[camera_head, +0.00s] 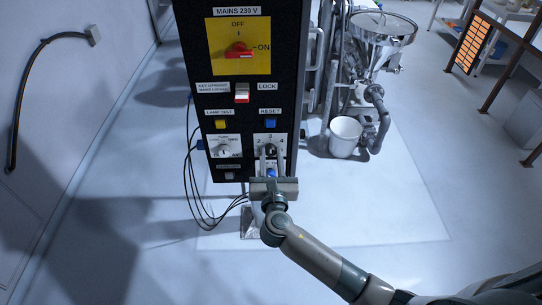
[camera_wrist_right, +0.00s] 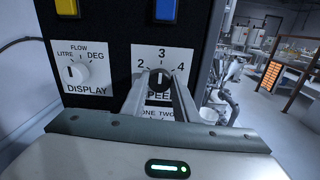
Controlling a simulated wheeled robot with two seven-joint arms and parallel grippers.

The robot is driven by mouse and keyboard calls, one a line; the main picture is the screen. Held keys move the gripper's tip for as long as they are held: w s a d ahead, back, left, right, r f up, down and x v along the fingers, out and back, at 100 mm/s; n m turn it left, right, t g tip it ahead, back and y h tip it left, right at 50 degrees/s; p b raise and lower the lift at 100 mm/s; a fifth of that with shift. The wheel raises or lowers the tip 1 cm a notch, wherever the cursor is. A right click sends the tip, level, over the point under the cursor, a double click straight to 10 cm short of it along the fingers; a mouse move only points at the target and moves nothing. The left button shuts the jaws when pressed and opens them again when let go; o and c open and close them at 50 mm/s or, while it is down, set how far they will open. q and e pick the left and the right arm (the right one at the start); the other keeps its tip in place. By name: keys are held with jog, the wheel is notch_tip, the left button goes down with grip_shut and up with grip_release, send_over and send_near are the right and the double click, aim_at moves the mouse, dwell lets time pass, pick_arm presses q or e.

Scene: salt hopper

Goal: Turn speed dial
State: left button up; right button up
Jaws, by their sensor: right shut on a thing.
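The speed dial (camera_wrist_right: 157,81) is a dark knob on a white plate with the numbers 2, 3 and 4 around its top, low on the black control panel (camera_head: 195,105). It also shows in the head view (camera_head: 268,151). My right gripper (camera_wrist_right: 160,84) has its two fingers on either side of this knob and is shut on it; the fingers cover part of the plate and its label. In the head view the right gripper (camera_head: 269,153) reaches up to the panel from below. My left gripper is in neither view.
Left of the speed dial is a white display dial (camera_wrist_right: 77,73). Above are a yellow button (camera_head: 221,124), a blue button (camera_head: 270,124), a lock switch (camera_head: 241,93) and a red mains switch (camera_head: 238,50). A steel hopper (camera_head: 383,27) and white bucket (camera_head: 345,137) stand to the right.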

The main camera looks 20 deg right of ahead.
jog(key=shift+m, duration=0.3)
jog(key=m+b, duration=0.3)
jog(key=m, duration=0.2)
jog(key=shift+f+b, duration=0.2)
jog(key=shift+b, duration=0.1)
jog(key=m+b, duration=0.1)
jog(key=m, duration=0.2)
jog(key=shift+r+m+b, duration=0.1)
jog(key=shift+m+b, duration=0.9)
jog(key=shift+m, duration=0.5)
jog(key=o, duration=1.1)
jog(key=shift+c, duration=0.2)
